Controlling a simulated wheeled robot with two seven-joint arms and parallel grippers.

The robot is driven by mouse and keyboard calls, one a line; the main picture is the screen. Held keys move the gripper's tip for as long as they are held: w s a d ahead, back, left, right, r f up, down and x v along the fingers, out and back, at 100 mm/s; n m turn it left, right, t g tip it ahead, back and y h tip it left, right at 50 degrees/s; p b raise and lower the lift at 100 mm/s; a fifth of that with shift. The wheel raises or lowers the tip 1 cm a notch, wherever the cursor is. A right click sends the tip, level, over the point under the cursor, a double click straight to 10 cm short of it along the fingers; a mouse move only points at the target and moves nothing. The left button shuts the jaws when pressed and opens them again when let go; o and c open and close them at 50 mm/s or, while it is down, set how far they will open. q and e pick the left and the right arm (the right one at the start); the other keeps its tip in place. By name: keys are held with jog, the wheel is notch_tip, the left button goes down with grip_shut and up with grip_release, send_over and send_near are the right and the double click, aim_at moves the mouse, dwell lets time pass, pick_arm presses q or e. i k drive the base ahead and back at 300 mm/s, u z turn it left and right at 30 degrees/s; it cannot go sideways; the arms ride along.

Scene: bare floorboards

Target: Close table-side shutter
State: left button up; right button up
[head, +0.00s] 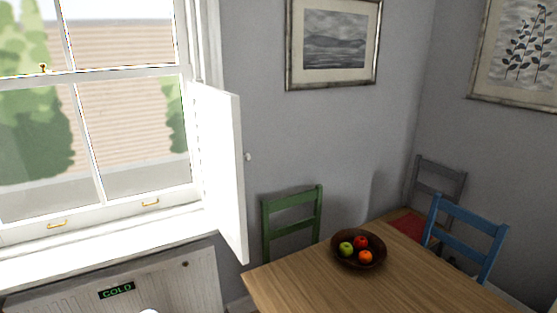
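The table-side shutter (224,175) is a white panel at the right side of the window (95,120). It stands swung open into the room, seen at a steep angle, with its free edge toward me. A small round white knob (248,157) sticks out from its right face. The shutter's lower corner reaches below the sill, close to the table's far left corner. Neither of my grippers shows in the head view. A small white rounded shape at the bottom edge is cut off, and I cannot tell what it is.
A wooden table (405,285) holds a brown bowl (345,258) of fruit. A green chair (266,225), a blue chair (470,218) and a grey chair (440,180) stand around it. A white panel with a "COLD" sign (117,291) is below the sill (110,243).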

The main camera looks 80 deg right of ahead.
aim_at(216, 120)
jog(key=z, duration=1.6)
